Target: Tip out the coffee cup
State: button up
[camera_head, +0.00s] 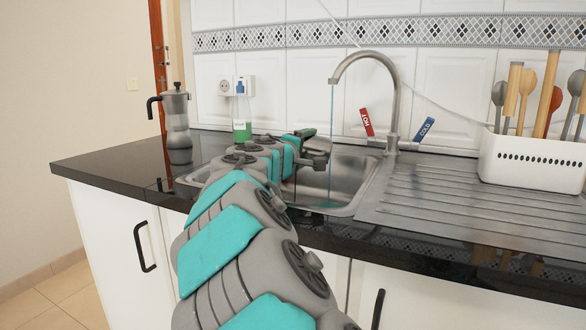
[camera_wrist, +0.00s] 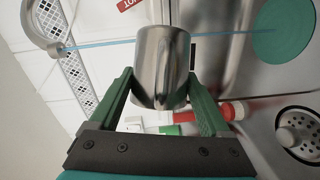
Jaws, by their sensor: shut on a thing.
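My gripper (camera_wrist: 160,76) is shut on a shiny metal coffee cup (camera_wrist: 160,50), with one green finger on each side. The cup lies across the line of the falling water, so it looks tilted onto its side; its mouth and contents cannot be made out. A thin blue stream of water (camera_wrist: 100,43) runs from the tap and is partly hidden by the cup. In the head view my gripper (camera_head: 308,140) is over the left part of the sink (camera_head: 345,180), left of the stream (camera_head: 331,125); the cup is not clear there.
The tap (camera_head: 396,100) arches over the sink. A moka pot (camera_head: 176,112) and a soap bottle (camera_head: 241,125) stand at the left. A white utensil holder (camera_head: 533,162) stands on the drainer (camera_head: 450,195) at the right. The drain (camera_wrist: 298,130) shows in the wrist view.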

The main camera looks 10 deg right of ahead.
jog(key=shift+a+r+n+h, duration=0.2)
jog(key=shift+a+n+h, duration=0.1)
jog(key=shift+n, duration=0.4)
dwell(0.5)
jog(key=shift+w+d, duration=0.1)
jog(key=shift+d, duration=0.05)
